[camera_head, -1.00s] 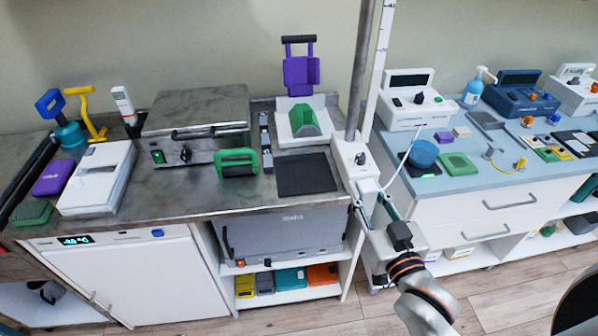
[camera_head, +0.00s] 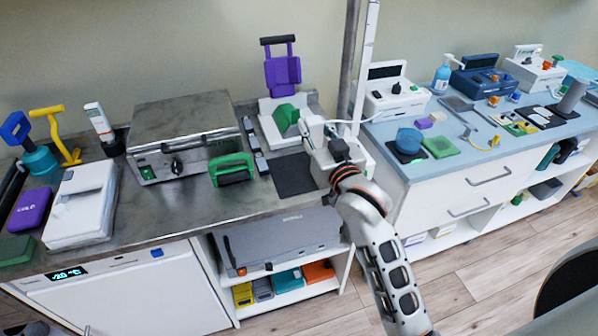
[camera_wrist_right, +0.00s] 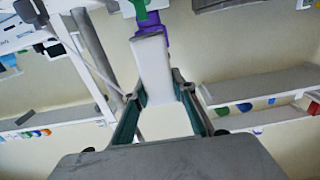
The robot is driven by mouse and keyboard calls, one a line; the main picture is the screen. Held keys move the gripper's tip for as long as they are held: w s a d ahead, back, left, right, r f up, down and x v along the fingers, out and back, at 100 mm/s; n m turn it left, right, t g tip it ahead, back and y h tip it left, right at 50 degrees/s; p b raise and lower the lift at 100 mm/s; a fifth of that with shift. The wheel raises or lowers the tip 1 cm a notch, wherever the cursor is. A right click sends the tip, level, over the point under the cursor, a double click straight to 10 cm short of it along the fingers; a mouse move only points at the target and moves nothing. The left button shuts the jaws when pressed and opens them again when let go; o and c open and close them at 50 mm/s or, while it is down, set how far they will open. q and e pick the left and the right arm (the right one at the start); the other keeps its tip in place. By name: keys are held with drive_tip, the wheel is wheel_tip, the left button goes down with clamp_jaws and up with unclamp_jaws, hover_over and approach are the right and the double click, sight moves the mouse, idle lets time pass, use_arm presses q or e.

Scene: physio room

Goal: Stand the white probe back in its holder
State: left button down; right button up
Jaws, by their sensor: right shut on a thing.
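My right gripper (camera_head: 308,132) is over the steel counter, beside the pole. In the right wrist view its two teal fingers (camera_wrist_right: 160,118) are closed on the white probe (camera_wrist_right: 155,72), whose far end points away from the gripper. In the head view the white probe (camera_head: 314,126) is partly hidden by my gripper, and a pale cable (camera_head: 350,122) runs right from it. I cannot tell for certain which thing is its holder. A white stand with a green wedge (camera_head: 286,118) is just left of the gripper. My left gripper is out of view.
A white console (camera_head: 393,98) stands right of the pole (camera_head: 352,60). A purple rest (camera_head: 283,73) rises behind the white stand. A dark mat (camera_head: 293,175) lies below the gripper. A green-handled item (camera_head: 231,169) and a steel box (camera_head: 180,115) are left.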

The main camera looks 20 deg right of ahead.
wheel_tip(320, 180, up, 6)
hover_over(299, 172)
wheel_tip(299, 172, down, 20)
drive_tip(key=shift+w+r+b, duration=0.1)
drive_tip(key=shift+r+b, duration=0.15)
drive_tip(key=shift+b, duration=0.8)
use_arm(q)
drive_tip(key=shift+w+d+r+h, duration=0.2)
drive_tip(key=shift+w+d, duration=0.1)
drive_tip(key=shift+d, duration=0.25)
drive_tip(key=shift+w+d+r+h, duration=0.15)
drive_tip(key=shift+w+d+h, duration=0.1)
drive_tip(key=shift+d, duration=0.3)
use_arm(e)
drive_tip(key=shift+f, duration=0.1)
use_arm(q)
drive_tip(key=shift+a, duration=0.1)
use_arm(e)
drive_tip(key=o, duration=1.1)
